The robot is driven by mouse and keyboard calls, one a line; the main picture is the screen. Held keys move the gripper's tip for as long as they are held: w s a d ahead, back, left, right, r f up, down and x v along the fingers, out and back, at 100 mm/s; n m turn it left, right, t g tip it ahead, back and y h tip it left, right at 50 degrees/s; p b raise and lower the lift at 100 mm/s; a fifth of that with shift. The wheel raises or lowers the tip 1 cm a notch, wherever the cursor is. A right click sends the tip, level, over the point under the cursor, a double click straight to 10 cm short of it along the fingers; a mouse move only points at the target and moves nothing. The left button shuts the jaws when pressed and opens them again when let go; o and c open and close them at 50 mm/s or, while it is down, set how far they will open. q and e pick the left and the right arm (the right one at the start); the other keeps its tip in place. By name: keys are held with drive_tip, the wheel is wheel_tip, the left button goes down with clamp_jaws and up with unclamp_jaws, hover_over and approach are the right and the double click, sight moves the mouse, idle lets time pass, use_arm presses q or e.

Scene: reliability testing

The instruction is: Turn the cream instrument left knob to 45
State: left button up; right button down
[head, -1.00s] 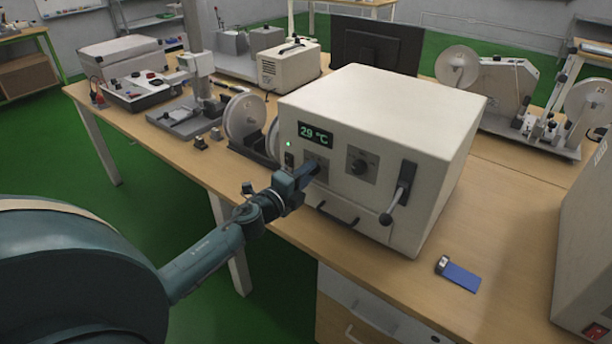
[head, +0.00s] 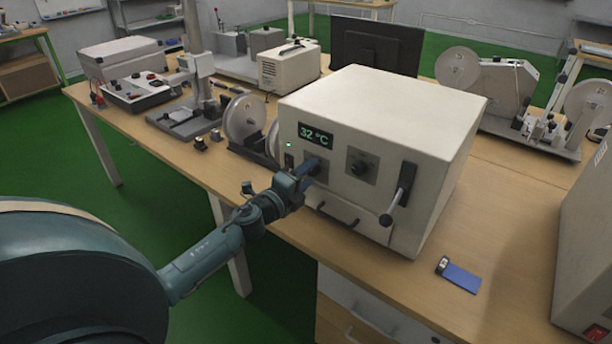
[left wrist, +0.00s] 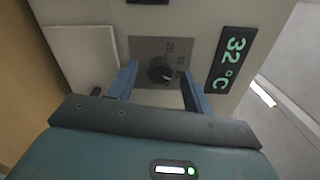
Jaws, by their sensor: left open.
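The cream instrument (head: 400,110) stands on the wooden bench, its display (head: 316,135) reading 32 °C. The display also shows in the left wrist view (left wrist: 232,58). The left knob (left wrist: 160,70) is a black dial on a grey plate; in the head view my gripper mostly hides it. My left gripper (head: 312,168) is at the knob. In the left wrist view its blue fingers (left wrist: 159,88) are open, one on each side of the knob, with gaps visible. The right knob (head: 362,166) is clear of the gripper. My right gripper is not in view.
A lever handle (head: 400,195) sticks out at the instrument's right front, and a bar handle (head: 338,214) sits below the knobs. A blue tag (head: 460,276) lies on the bench (head: 510,240) to the right. Reels (head: 243,118) stand close on the left.

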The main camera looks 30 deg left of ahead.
use_arm(q)
drive_tip(key=s+a+b, duration=0.1)
drive_tip(key=s, duration=1.2)
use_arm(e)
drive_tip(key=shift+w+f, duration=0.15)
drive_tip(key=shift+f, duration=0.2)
use_arm(q)
drive_tip(key=s+d+f+n+g+p, duration=0.2)
drive_tip(key=s+d+f+n, duration=0.1)
drive_tip(key=d+n, duration=0.3)
drive_tip(key=s+d+f+n+g+h+p, duration=0.1)
drive_tip(key=s+d+f+n+g, duration=0.2)
drive_tip(key=s+d+n, duration=0.3)
drive_tip(key=s+d+f+n+g+h+p, duration=0.1)
drive_tip(key=s+d+f+n, duration=0.4)
drive_tip(key=d, duration=0.5)
drive_tip(key=shift+f+n+g+p, duration=0.15)
drive_tip(key=shift+n+g+p, duration=0.5)
drive_tip(key=shift+p, duration=0.2)
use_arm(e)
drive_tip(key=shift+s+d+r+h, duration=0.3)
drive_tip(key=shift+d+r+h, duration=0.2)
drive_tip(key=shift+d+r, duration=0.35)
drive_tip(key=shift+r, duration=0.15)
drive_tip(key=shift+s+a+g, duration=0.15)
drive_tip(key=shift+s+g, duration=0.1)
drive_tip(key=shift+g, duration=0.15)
